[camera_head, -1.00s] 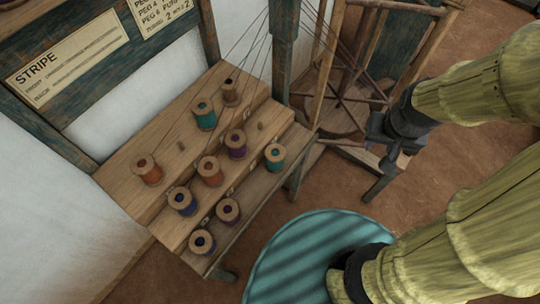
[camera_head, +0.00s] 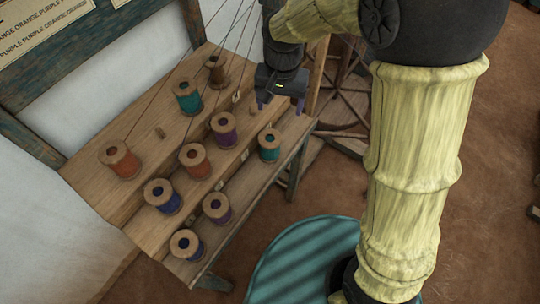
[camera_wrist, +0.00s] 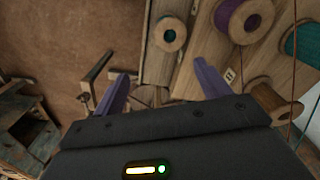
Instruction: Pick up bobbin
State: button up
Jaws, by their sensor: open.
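Several wound bobbins stand upright on a stepped wooden rack. In the head view, the front step holds a teal bobbin (camera_head: 269,146), a purple one (camera_head: 216,208) and a dark blue one (camera_head: 187,246). The middle step holds a purple bobbin (camera_head: 223,130), an orange one (camera_head: 195,161) and a blue one (camera_head: 163,196). The back step holds a brown bobbin (camera_head: 216,71), a teal one (camera_head: 187,96) and an orange one (camera_head: 119,159). My gripper (camera_head: 279,106) is open and empty, at the rack's far right end, apart from the bobbins. Its spread fingers show in the wrist view (camera_wrist: 162,88).
Threads rise from the bobbins. A wooden reel frame (camera_head: 345,95) stands behind my gripper. A round teal mat or seat (camera_head: 300,265) lies front right. A lettered sign (camera_head: 45,25) hangs upper left.

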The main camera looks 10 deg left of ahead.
aim_at(269, 134)
jog(key=a, duration=0.1)
jog(key=a+f, duration=0.1)
jog(key=shift+s+a+f, duration=0.1)
jog(key=shift+s+a, duration=0.1)
jog(key=shift+a, duration=0.15)
notch_tip(269, 134, down, 12)
jog(key=shift+f+p, duration=0.15)
jog(key=shift+p, duration=0.15)
jog(key=shift+w+d+f+p, duration=0.1)
jog(key=shift+f+p, duration=0.15)
jog(key=shift+f, duration=1.05)
jog(key=shift+d+f+p, duration=0.1)
jog(key=shift+f+p, duration=0.15)
jog(key=shift+f, duration=1.05)
